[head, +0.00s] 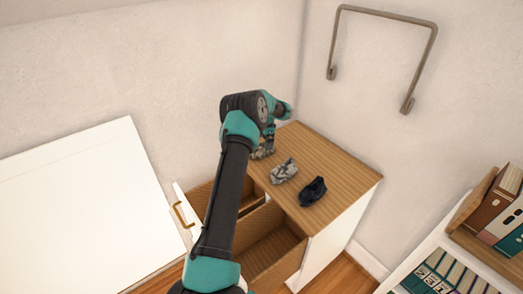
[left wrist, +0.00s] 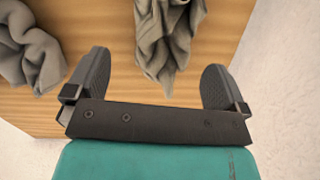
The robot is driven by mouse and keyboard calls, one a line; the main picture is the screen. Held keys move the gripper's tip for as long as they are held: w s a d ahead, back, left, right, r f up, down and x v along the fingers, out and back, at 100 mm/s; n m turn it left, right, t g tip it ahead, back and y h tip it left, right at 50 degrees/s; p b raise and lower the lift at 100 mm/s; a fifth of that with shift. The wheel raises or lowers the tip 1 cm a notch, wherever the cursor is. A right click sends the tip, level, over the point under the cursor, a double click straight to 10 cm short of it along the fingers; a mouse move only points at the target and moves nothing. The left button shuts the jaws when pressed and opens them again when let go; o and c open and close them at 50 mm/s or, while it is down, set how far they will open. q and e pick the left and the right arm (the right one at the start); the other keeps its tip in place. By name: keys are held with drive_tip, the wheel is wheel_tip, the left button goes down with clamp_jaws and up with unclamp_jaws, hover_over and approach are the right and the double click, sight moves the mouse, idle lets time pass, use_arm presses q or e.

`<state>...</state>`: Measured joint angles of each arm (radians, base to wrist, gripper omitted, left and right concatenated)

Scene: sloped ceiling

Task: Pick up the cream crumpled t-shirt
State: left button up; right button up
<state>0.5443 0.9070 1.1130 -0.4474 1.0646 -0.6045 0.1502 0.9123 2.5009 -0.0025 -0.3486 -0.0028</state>
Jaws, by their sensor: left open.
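A crumpled greyish-beige cloth (head: 262,153), which looks like the cream t-shirt, lies near the back left edge of the wooden cabinet top, partly hidden by my left gripper (head: 268,138). In the left wrist view, this cloth (left wrist: 170,38) extends from the top edge down between the two fingers of the left gripper (left wrist: 157,82). The fingers are apart, one on each side, and do not visibly grip it. I cannot tell the gripper's exact height above it. My right gripper is not in view.
A light grey crumpled cloth (head: 284,170) lies beside it, also in the left wrist view (left wrist: 28,48). A dark cloth (head: 313,191) lies further right on the cabinet top (head: 340,177). An open drawer (head: 270,250) is below. A bookshelf (head: 455,250) stands at right.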

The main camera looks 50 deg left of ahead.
sight(262, 148)
use_arm(q)
drive_tip(key=shift+s+a+f, duration=0.1)
drive_tip(key=shift+f, duration=1.2)
drive_tip(key=shift+s+a+f, duration=0.1)
drive_tip(key=shift+f, duration=1.15)
drive_tip(key=shift+c, duration=0.2)
drive_tip(key=c, duration=0.9)
drive_tip(key=shift+c, duration=0.2)
wheel_tip(262, 148, up, 10)
drive_tip(key=shift+r, duration=0.1)
